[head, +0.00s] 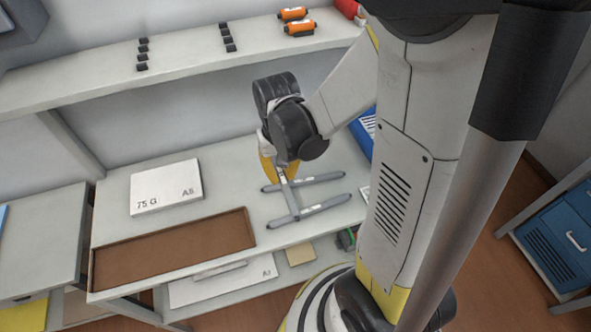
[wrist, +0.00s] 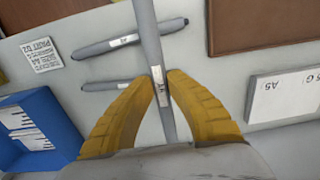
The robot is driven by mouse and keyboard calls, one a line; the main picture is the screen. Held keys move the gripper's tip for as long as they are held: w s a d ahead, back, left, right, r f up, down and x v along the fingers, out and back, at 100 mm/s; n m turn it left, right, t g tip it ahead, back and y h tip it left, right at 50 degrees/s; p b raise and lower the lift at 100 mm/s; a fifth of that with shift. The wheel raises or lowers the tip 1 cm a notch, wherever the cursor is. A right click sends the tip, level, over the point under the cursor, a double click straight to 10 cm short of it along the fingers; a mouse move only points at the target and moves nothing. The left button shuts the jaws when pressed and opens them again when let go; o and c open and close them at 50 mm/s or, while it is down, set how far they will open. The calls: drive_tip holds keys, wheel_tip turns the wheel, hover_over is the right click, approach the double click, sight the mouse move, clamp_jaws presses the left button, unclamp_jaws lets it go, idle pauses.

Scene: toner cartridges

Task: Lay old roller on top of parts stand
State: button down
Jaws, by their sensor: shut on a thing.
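My gripper (head: 281,178) is shut on a grey roller (head: 291,203) above the table. In the wrist view its yellow fingers (wrist: 161,82) pinch this roller (wrist: 148,35) near a small pale label too small to read. Two similar grey rollers lie on the table below, the far one (head: 320,179) and the near one (head: 325,207). The held roller crosses over them in view; whether it touches them I cannot tell. Two rows of small black holders, left (head: 142,54) and right (head: 228,38), stand on the upper shelf; whether they are the parts stand is unclear.
A brown tray (head: 170,252) lies along the table's front edge. A white A5 paper pack (head: 166,187) sits behind it. A blue bin (wrist: 40,135) and printed card (wrist: 43,53) are beside the rollers. Orange cartridges (head: 299,28) lie on the shelf (head: 185,62), right of the black holders.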

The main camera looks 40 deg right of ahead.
drive_tip(key=b, duration=0.5)
hover_over(252, 183)
wheel_tip(252, 183, down, 7)
drive_tip(key=shift+a+f, duration=0.1)
drive_tip(key=shift+f, duration=0.05)
drive_tip(key=shift+f+b, duration=0.7)
drive_tip(key=shift+f, duration=1.15)
drive_tip(key=shift+f, duration=0.1)
drive_tip(key=shift+f, duration=0.15)
drive_tip(key=c, duration=1.4)
unclamp_jaws()
drive_tip(key=shift+c, duration=0.2)
